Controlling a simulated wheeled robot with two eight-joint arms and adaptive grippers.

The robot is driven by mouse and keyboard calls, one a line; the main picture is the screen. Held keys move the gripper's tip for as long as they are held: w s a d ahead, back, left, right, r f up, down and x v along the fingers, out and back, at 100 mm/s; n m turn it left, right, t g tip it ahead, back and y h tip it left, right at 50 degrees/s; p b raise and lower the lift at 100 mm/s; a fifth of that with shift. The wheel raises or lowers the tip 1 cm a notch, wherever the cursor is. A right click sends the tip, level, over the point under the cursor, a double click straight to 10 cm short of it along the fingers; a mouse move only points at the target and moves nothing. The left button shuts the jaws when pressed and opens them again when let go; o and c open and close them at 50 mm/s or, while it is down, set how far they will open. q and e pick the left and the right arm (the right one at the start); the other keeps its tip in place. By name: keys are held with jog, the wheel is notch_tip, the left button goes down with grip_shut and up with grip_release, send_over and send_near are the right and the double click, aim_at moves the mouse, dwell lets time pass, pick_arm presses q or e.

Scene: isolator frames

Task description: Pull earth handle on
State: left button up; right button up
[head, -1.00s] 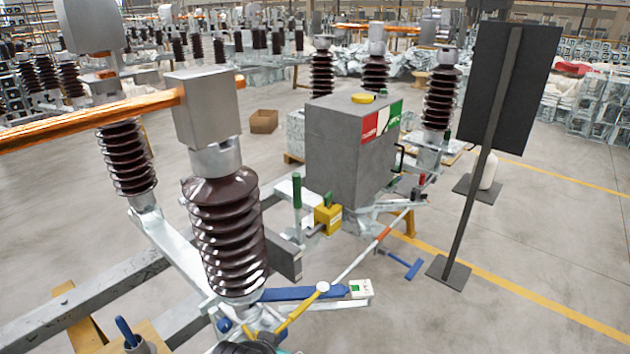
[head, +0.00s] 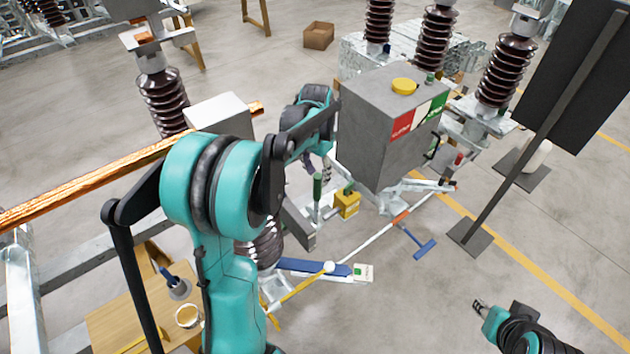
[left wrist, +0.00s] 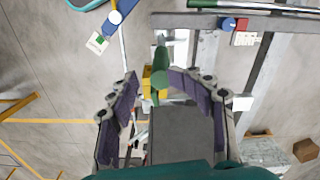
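A green upright handle (head: 317,188), apparently the earth handle, stands on the frame left of a yellow block (head: 347,204) with a green top. In the left wrist view a green handle (left wrist: 160,64) lies ahead of and between my fingertips, with the yellow block (left wrist: 147,80) behind it. My left gripper (head: 318,170) is over the handle; in the wrist view its purple-padded fingers (left wrist: 153,78) are spread apart, with no grip on the handle visible. My right gripper (head: 479,304) is at the lower right, far from the handle; its finger gap is too small to judge.
A grey cabinet (head: 370,130) with a red, white and green label stands close right of my left gripper. A copper bar (head: 90,185) and brown insulators (head: 163,100) are on the left. A black panel on a post (head: 490,190) stands right. Floor at front right is mostly clear.

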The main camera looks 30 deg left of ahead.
aim_at(315, 189)
pick_arm(q)
jog(key=f, duration=0.6)
jog(key=w+f, duration=0.1)
jog(key=f, duration=0.2)
jog(key=shift+a, duration=0.3)
